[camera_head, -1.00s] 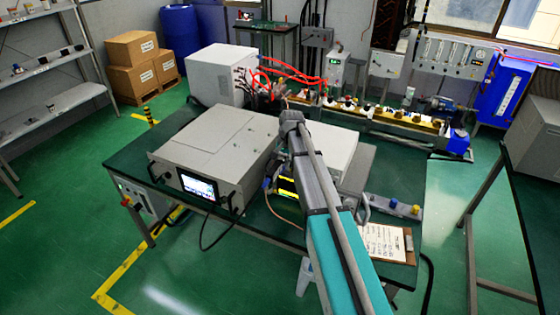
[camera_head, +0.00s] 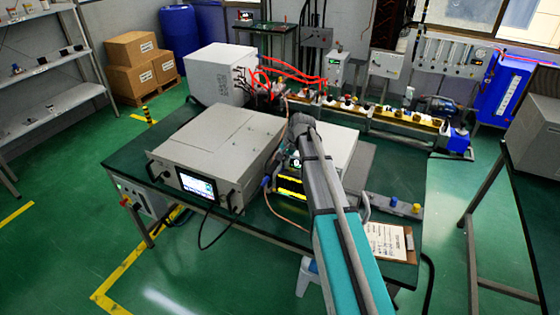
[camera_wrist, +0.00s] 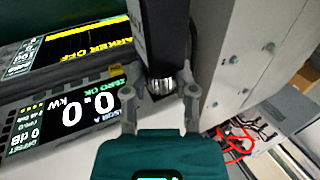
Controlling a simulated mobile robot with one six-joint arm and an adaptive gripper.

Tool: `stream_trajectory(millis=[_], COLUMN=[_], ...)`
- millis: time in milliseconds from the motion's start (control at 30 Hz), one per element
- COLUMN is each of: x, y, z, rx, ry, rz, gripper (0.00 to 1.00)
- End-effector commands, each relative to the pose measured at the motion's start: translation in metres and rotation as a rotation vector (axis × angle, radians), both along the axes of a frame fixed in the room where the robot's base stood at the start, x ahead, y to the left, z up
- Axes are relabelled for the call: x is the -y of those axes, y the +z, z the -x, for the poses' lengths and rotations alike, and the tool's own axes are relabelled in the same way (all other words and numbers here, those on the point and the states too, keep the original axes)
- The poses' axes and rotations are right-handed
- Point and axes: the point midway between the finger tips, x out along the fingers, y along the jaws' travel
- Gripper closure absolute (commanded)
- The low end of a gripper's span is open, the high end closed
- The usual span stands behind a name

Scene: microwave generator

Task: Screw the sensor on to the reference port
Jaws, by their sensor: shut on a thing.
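In the wrist view, my gripper (camera_wrist: 162,88) is shut around the lower end of a black sensor (camera_wrist: 160,38). A silver knurled collar (camera_wrist: 160,86) shows between the fingers. The meter (camera_wrist: 66,112) beside it has a lit screen reading "0.0 kW" and "ZERO OK". The reference port cannot be made out; the sensor and fingers cover that area, so I cannot tell whether the collar touches it. In the head view, my arm hides the fingers and sensor; the meter's yellow screen (camera_head: 291,187) shows left of the arm.
A large grey instrument (camera_head: 215,148) stands left of my arm, with a tan cable (camera_head: 284,219) near its right side. A white box (camera_head: 335,147) is behind the arm. A clipboard (camera_head: 386,241) lies at the bench's front right. Red cables (camera_wrist: 236,138) show low right in the wrist view.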

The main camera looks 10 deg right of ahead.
Motion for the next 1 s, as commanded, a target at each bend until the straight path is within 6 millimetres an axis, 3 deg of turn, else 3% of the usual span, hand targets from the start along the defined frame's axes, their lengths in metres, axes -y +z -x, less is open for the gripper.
stream_trajectory(millis=[500,1000], x=[0.0033,0.0029], y=[-0.0069,-0.0026], z=[0.003,0.0025], rx=[0.217,0.271], ry=[-0.001,0.001], rz=[-0.3,-0.373], gripper=[1.0,1.0])
